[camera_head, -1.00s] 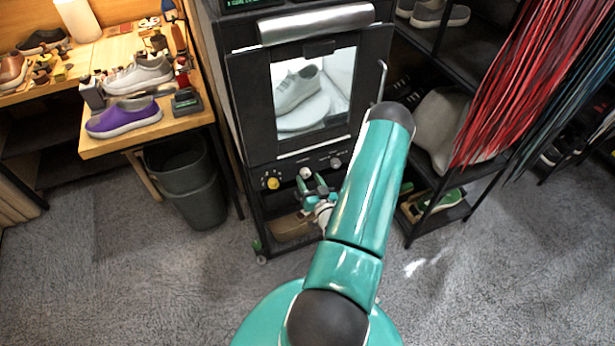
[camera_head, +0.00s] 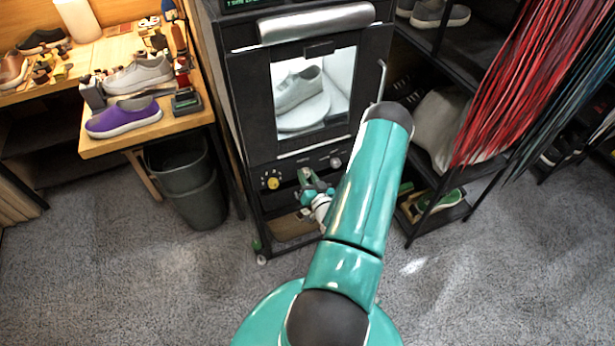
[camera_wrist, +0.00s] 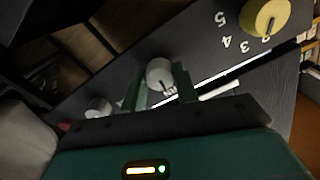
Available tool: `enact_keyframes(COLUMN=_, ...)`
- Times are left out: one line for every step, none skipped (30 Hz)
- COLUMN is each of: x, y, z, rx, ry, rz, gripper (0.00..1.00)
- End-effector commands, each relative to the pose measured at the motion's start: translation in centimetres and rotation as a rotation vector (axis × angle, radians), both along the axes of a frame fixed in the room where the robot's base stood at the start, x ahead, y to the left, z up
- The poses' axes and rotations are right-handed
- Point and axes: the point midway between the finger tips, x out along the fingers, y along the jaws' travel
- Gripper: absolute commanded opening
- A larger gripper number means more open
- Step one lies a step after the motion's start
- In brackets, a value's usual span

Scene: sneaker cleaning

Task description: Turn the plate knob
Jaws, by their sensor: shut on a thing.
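A black cabinet (camera_head: 300,147) has a row of knobs below its lit window. My gripper (camera_wrist: 158,84) is shut on the white middle knob (camera_wrist: 160,72), with one finger on each side of it. A dark pointer line shows on the knob's face. In the head view my gripper (camera_head: 307,178) is at the panel and largely hides this knob. The label near it is too small to read surely. Inside the window, a grey-white sneaker (camera_head: 299,88) stands on a round white plate (camera_head: 304,113).
A yellow dial (camera_head: 273,183) with numbers sits left of my gripper; it shows in the wrist view (camera_wrist: 265,17). Another pale knob (camera_head: 335,162) is to the right. A dark bin (camera_head: 188,180) stands left of the cabinet, a shoe rack (camera_head: 440,190) right.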

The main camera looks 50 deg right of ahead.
Motion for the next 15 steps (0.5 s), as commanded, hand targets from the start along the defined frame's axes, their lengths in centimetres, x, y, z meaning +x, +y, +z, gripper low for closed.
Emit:
enact_keyframes(x=-0.03, y=-0.01, z=-0.01, rx=0.037, ry=-0.022, rz=0.0, gripper=0.07)
enact_keyframes(x=-0.03, y=-0.01, z=-0.01, rx=0.063, ry=-0.037, rz=-0.001, gripper=0.07)
enact_keyframes(x=-0.04, y=-0.02, z=-0.01, rx=0.096, ry=-0.057, rz=-0.001, gripper=0.07)
enact_keyframes(x=-0.04, y=-0.03, z=-0.02, rx=0.12, ry=-0.071, rz=-0.001, gripper=0.07)
enact_keyframes(x=-0.04, y=-0.03, z=-0.01, rx=0.142, ry=-0.085, rz=-0.001, gripper=0.07)
enact_keyframes(x=-0.05, y=-0.04, z=-0.01, rx=0.167, ry=-0.1, rz=-0.001, gripper=0.07)
enact_keyframes(x=-0.05, y=-0.04, z=-0.01, rx=0.182, ry=-0.109, rz=-0.001, gripper=0.07)
enact_keyframes(x=-0.05, y=-0.04, z=-0.01, rx=0.196, ry=-0.117, rz=-0.001, gripper=0.07)
enact_keyframes(x=-0.04, y=-0.03, z=-0.01, rx=0.207, ry=-0.124, rz=0.0, gripper=0.07)
enact_keyframes(x=-0.03, y=-0.04, z=-0.01, rx=0.214, ry=-0.128, rz=0.0, gripper=0.07)
enact_keyframes(x=-0.03, y=-0.04, z=-0.01, rx=0.217, ry=-0.13, rz=0.0, gripper=0.07)
enact_keyframes(x=-0.03, y=-0.03, z=0.0, rx=0.22, ry=-0.132, rz=0.0, gripper=0.07)
enact_keyframes(x=-0.03, y=-0.03, z=0.0, rx=0.22, ry=-0.131, rz=0.0, gripper=0.07)
enact_keyframes(x=-0.03, y=-0.03, z=0.0, rx=0.22, ry=-0.131, rz=0.0, gripper=0.07)
enact_keyframes(x=-0.03, y=-0.03, z=-0.01, rx=0.219, ry=-0.13, rz=0.0, gripper=0.07)
